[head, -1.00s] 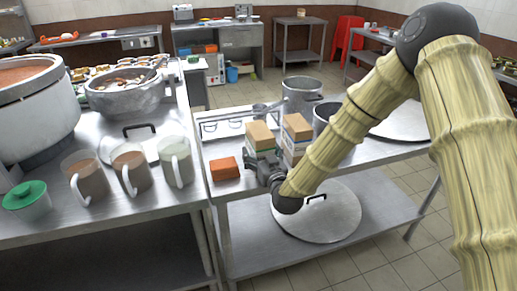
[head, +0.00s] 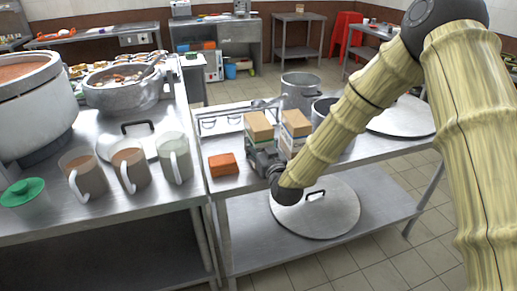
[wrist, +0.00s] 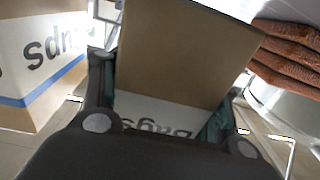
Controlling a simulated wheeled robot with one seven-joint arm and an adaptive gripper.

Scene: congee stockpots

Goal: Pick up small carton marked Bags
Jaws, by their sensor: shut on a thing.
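The small carton marked Bags (head: 258,125) has a brown top and a pale printed side. In the wrist view the carton (wrist: 185,50) fills the middle, with "Bags" upside down on its pale side. My gripper (head: 263,158) is shut on it, one finger on each side, and the gripper also shows in the wrist view (wrist: 165,105).
A second carton (head: 296,125), whose upside-down print reads Cups in the wrist view (wrist: 40,60), stands close on the right. An orange-brown stack (head: 223,164) lies to the left. Metal pots (head: 301,92) stand behind on the steel table (head: 228,189).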

